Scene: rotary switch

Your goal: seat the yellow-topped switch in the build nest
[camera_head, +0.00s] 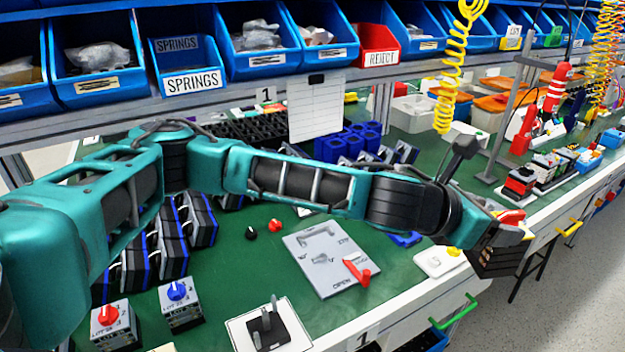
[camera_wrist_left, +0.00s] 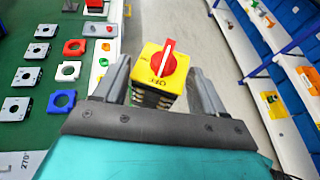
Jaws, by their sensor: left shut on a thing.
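The yellow-topped switch (camera_wrist_left: 149,56) has a square yellow plate marked OFF, a red knob with a white line, and a dark layered body below. My left gripper (camera_wrist_left: 160,78) is shut on it, one finger on each side. In the head view my left gripper (camera_head: 488,235) is at the right, past the bench's front edge, with the red knob (camera_head: 510,216) showing at its far side. A white base with an upright black fixture (camera_head: 268,328) stands at the front of the bench. I cannot tell for certain whether this is the build nest. My right gripper is out of view.
A grey plate with a red handle (camera_head: 325,262) lies mid-bench. A white plate with a yellow part (camera_head: 440,262) sits by the front edge. Switches with red (camera_head: 109,315) and blue (camera_head: 177,291) knobs stand at the left. Blue bins (camera_head: 97,70) line the back.

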